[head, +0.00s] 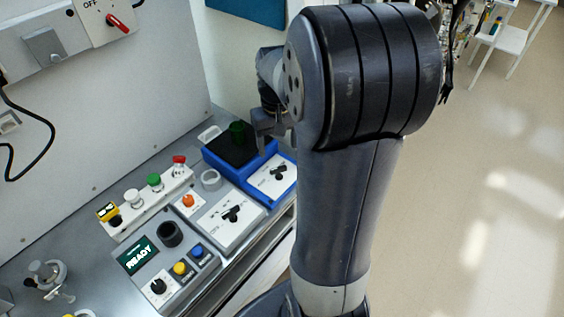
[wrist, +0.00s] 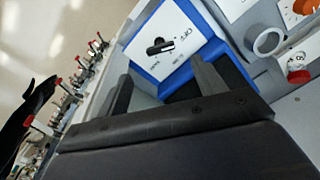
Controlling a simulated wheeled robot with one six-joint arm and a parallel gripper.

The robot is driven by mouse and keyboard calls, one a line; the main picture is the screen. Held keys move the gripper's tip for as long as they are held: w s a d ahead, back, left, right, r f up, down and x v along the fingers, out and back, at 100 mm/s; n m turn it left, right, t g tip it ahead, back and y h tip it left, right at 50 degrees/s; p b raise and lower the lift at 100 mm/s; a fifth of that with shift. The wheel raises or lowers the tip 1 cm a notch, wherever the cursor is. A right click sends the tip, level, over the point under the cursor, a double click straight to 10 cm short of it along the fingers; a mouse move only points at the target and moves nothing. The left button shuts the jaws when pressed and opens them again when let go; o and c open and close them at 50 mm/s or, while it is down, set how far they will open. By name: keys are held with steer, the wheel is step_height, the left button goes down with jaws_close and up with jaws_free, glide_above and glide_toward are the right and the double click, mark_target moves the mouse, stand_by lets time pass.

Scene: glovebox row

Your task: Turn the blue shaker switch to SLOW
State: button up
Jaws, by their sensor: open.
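The blue shaker (head: 240,160) sits at the far end of the bench, with a black platform and a green container on top. Its white front panel (wrist: 190,28) carries a black switch (wrist: 160,47), which also shows in the head view (head: 279,174). In the wrist view the switch handle lies roughly crosswise; OFF is readable beside it, but the other labels are too small to read. My gripper (wrist: 161,70) is open and empty, its two fingers apart on either side of the switch's line and short of it. In the head view my gripper (head: 268,125) is above the shaker, partly hidden by my arm.
Beside the shaker are a white box with a black switch (head: 232,214), a grey ring (head: 211,180) and a strip of buttons (head: 155,182). A READY display unit (head: 139,256) stands nearer. A wall panel is at left; open floor (head: 480,200) lies at right.

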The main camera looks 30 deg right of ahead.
mark_target(278, 168)
step_height(278, 168, down, 8)
stand_by(0.5)
steer(key=c, duration=1)
